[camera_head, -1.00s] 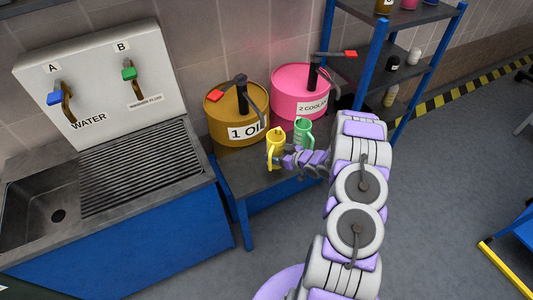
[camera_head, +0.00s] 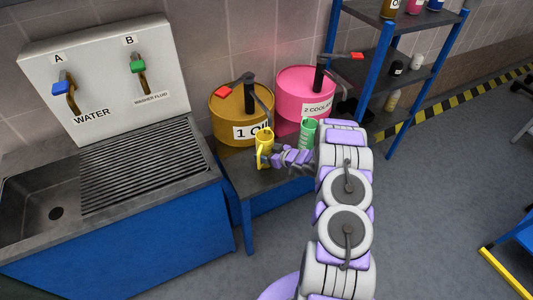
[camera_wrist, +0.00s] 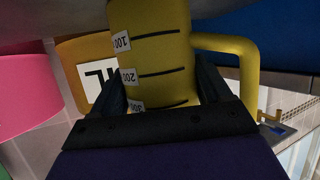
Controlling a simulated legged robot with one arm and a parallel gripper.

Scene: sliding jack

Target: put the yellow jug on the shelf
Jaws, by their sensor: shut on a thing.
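The yellow jug (camera_head: 264,146) is at my gripper in front of the oil drum in the head view. My gripper (camera_head: 277,156) is shut on the jug's body from the right. In the wrist view the yellow jug (camera_wrist: 152,60) fills the space between my gripper's fingers (camera_wrist: 160,95), with scale marks facing the camera and its handle at the right. The jug looks about upright in the head view. The blue-framed shelf (camera_head: 380,55) stands at the upper right, with bottles and cans on its levels.
A green jug (camera_head: 307,133) stands close to the right of my gripper, on the low table (camera_head: 247,180). The brown oil drum (camera_head: 229,107) and pink coolant drum (camera_head: 299,92) stand behind, with taps sticking out. A sink (camera_head: 35,200) is at left.

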